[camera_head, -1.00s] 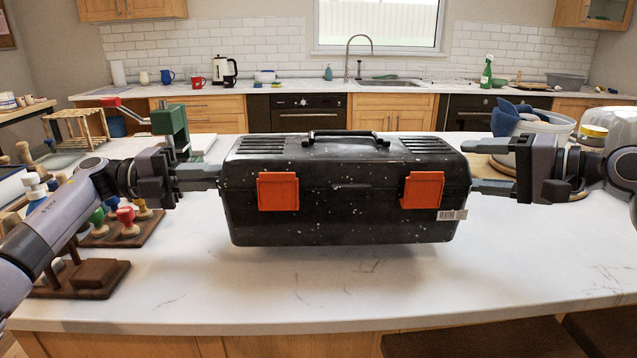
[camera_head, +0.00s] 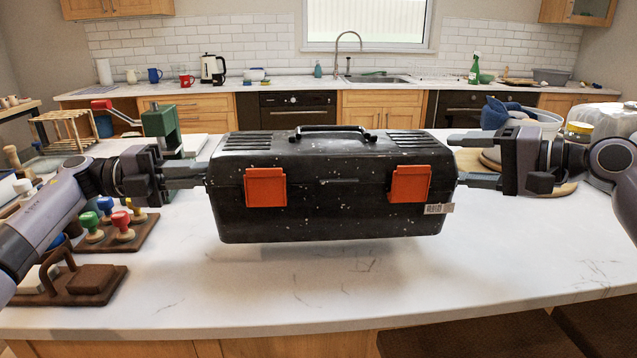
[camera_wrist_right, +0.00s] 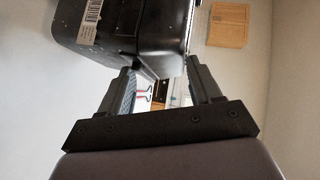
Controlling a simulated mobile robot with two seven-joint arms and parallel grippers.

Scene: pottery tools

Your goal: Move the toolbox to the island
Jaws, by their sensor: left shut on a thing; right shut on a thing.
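The black speckled toolbox (camera_head: 335,205) has orange latches and a top handle. It hangs level, seemingly just above the white marble island (camera_head: 330,290), with a faint shadow below it. My left gripper (camera_head: 190,172) is shut on its left end. My right gripper (camera_head: 468,160) is at its right end, with fingers spread apart in the head view. In the right wrist view the toolbox (camera_wrist_right: 120,30) reaches down by the fingers of my right gripper (camera_wrist_right: 165,75). The exact contact at both ends is partly hidden.
Stamps on a wooden tray (camera_head: 132,238), a brown wooden holder (camera_head: 90,280) and a green press (camera_head: 162,125) stand at the left. A bowl with blue cloth (camera_head: 535,118) and a yellow-lidded jar (camera_head: 578,132) stand at the right. The island's front middle is clear.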

